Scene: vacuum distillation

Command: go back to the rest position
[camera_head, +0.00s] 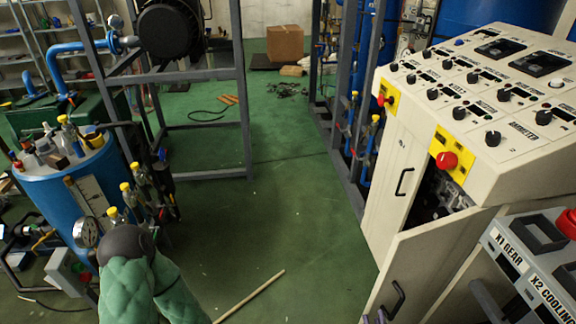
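Only the tip of my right gripper (381,317) seems to show, as small purplish-grey shapes at the bottom edge beside the handle of an open cabinet door (412,262). Whether it touches the handle, and whether it is open or shut, I cannot tell. My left gripper is not in view. A green quilted sleeve with a dark rounded end (140,275) rises at the lower left; I cannot tell if it is part of my arm.
The cream control console (487,160) stands at the right, with knobs and red buttons. A labelled panel (535,262) is at the lower right. A blue barrel (50,205) with bottles stands left. A wooden stick (250,296) lies on the green floor (285,215), which is mostly clear mid-view.

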